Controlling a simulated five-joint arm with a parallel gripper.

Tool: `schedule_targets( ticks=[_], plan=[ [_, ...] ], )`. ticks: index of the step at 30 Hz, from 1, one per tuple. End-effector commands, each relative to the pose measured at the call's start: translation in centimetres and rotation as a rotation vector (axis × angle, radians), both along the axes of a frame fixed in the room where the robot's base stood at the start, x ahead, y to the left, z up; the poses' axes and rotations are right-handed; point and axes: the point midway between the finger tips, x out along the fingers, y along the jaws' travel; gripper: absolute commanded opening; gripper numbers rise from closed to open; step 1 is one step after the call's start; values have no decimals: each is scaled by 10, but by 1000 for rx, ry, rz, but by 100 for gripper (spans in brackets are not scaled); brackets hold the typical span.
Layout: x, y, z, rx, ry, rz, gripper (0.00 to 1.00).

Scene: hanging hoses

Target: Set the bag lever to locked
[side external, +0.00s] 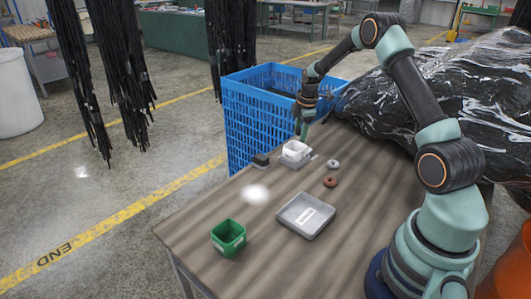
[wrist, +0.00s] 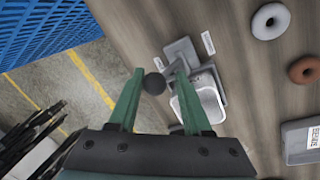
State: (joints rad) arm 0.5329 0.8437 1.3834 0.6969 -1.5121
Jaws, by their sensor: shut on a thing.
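The bag lever (wrist: 154,84) shows in the wrist view as a round black knob between my two green fingers. Its arm is not clearly visible. A grey mount (wrist: 181,52) stands just right of the knob, on a plate with a small white label (wrist: 209,43) too small to read. My gripper (wrist: 158,68) is shut on the lever, though the contact itself is hard to see. In the side view my gripper (side external: 301,134) points down over the white box (side external: 295,151) on its grey plate, and the lever cannot be made out.
A blue crate (side external: 262,115) stands beyond the table's edge. A black wrapped bundle lies behind.

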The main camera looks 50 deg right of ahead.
Motion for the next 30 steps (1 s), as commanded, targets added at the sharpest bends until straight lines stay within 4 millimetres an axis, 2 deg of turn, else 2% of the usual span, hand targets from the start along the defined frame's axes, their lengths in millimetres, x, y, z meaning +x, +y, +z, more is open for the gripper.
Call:
schedule_targets(
  ticks=[7, 17, 18, 19, 30],
  plan=[
    [-5, -1, 1, -41, -70, -9, 0],
    [-6, -3, 2, -46, -79, -13, 0],
    [-7, -3, 2, -46, -79, -13, 53],
    [-7, -3, 1, -46, -79, -13, 61],
    [-6, -1, 5, -45, -79, -13, 61]
  ],
)
